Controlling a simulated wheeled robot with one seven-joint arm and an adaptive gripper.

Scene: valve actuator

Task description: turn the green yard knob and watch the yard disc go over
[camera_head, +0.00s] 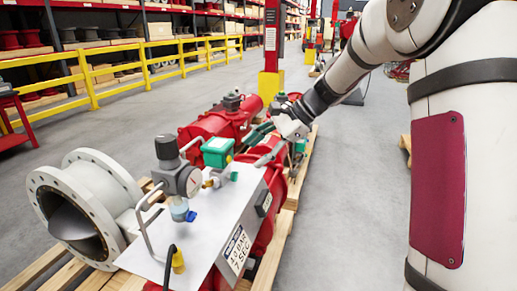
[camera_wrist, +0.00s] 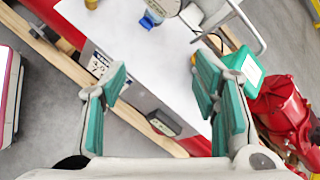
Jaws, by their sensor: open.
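My gripper (camera_wrist: 158,82) is open and empty, its two teal-padded fingers spread over the edge of a white panel (camera_wrist: 145,50). In the head view my gripper (camera_head: 277,142) is beyond the panel's far end, above the red actuator (camera_head: 262,235). A green box-shaped part (camera_head: 217,151) stands on the panel; it also shows in the wrist view (camera_wrist: 244,70), just right of the right finger. I cannot make out a separate green knob. A dark disc (camera_head: 70,222) sits tilted inside the grey flanged valve body (camera_head: 103,182) at left.
A second red actuator (camera_head: 218,122) lies behind. Wooden pallet boards (camera_head: 273,262) lie underneath.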

